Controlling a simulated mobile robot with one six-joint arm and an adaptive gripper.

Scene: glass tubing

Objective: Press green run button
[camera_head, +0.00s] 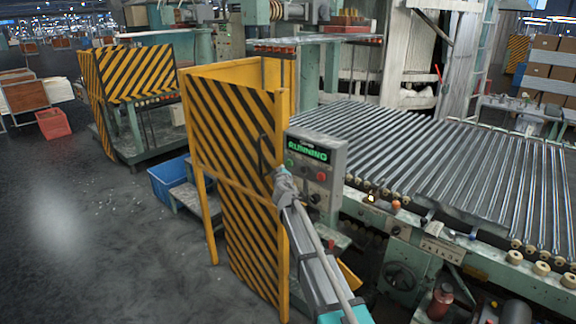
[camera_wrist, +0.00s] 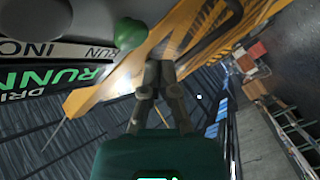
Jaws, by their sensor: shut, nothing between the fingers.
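The grey control box (camera_head: 316,165) stands beside the yellow-and-black striped guard. Its display (camera_head: 308,150) reads RUNNING in green letters. The green run button (camera_head: 290,163) is on the left of the panel, close above my gripper (camera_head: 282,171); a red button (camera_head: 321,177) is on the right. In the wrist view the green button (camera_wrist: 130,33) is a rounded knob by a RUN label, up and left of my shut, empty gripper (camera_wrist: 161,60). The fingertips look close to it, but I cannot tell whether they touch. My gripper partly covers the box's left side.
The striped guard (camera_head: 235,120) rises directly left of the box. A conveyor of metal rods (camera_head: 450,160) lies to the right. A blue bin (camera_head: 170,180) sits on the floor behind the guard. The floor at left is open.

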